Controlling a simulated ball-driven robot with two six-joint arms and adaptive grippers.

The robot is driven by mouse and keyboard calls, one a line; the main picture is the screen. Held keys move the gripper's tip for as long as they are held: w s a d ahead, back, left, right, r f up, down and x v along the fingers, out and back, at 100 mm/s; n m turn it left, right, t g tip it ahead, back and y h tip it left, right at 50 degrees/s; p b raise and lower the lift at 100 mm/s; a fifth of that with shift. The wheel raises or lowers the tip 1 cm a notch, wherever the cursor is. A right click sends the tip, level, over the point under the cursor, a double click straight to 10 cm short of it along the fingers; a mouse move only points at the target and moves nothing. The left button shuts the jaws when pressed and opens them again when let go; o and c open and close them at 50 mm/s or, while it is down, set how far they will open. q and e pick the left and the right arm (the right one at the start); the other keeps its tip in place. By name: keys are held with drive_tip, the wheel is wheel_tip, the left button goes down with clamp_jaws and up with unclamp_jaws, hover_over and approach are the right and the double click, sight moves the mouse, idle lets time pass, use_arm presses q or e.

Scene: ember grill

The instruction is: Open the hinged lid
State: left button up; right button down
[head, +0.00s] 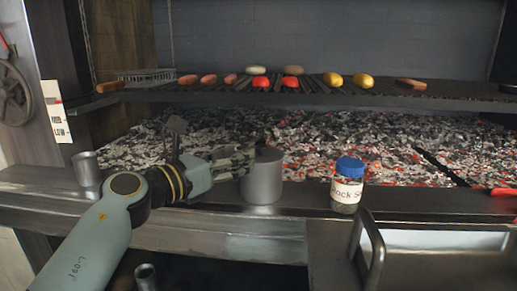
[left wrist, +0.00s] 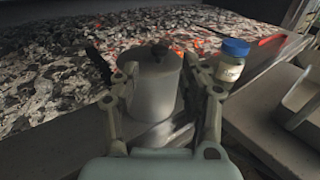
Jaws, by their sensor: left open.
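A grey metal canister (head: 262,180) stands on the ledge in front of the coals. Its lid (head: 266,152) lies flat on top, closed, with a dark knob (left wrist: 158,50) in the middle. The hinge is not clear to me. My left gripper (head: 240,162) comes in from the left at the canister's upper part. In the left wrist view the canister (left wrist: 153,95) sits between the two spread fingers, one on each side. I cannot tell whether they touch its wall. My right gripper is not in view.
A blue-capped jar (head: 347,185) stands right of the canister. A metal cup (head: 87,172) stands at the left. Glowing coals (head: 330,140) lie behind, below a grill rack (head: 440,97) with food. A metal handle (head: 375,250) rises at the front right.

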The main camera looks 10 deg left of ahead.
sight(258, 147)
use_arm(q)
drive_tip(key=x, duration=0.7)
drive_tip(key=shift+w+d+b, duration=0.1)
drive_tip(key=shift+w+b, duration=0.1)
drive_tip(key=shift+b, duration=0.1)
clamp_jaws()
drive_tip(key=shift+f, duration=0.1)
